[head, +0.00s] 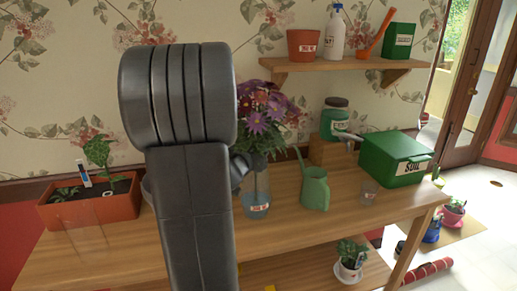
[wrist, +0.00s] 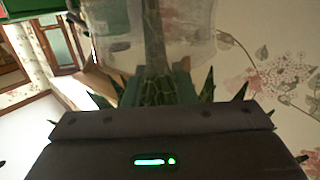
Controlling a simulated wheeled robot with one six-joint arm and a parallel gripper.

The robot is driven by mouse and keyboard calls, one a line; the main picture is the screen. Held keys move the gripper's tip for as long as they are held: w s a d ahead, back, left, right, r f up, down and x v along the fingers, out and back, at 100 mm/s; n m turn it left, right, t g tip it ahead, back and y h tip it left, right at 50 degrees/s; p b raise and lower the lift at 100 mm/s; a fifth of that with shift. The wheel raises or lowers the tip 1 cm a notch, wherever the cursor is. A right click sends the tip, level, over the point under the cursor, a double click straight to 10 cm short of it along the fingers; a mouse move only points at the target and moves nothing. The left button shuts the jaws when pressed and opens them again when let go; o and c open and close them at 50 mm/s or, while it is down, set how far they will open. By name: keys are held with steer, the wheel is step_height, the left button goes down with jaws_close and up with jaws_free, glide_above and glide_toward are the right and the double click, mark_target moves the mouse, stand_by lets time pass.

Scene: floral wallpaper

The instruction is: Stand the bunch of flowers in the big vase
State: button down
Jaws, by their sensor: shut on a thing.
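The bunch of flowers (head: 265,108), purple and pink heads with green leaves, is upright behind my dark arm in the head view. My gripper (head: 257,162) is shut on its stems (wrist: 153,45), which also show between the jaws in the wrist view. A clear glass vase (head: 257,207) with a white and red label stands on the table directly below. The stems run down to it, and clear glass (wrist: 188,32) surrounds them in the wrist picture. I cannot tell for sure whether the stem ends are inside or in front. My arm hides part of the scene.
On the wooden table (head: 130,255), a planter (head: 92,208) stands left. A green watering can (head: 314,188), small glass (head: 369,189), green soil box (head: 398,158) and green jar (head: 335,118) stand right. A shelf (head: 340,68) with pots and bottles hangs above.

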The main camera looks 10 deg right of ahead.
steer(key=c, duration=1.1)
jaws_free()
steer(key=shift+s, duration=0.1)
steer(key=v, duration=1.3)
steer(key=shift+s+a+p, duration=0.2)
steer(key=shift+s+p, duration=0.05)
steer(key=shift+p, duration=0.05)
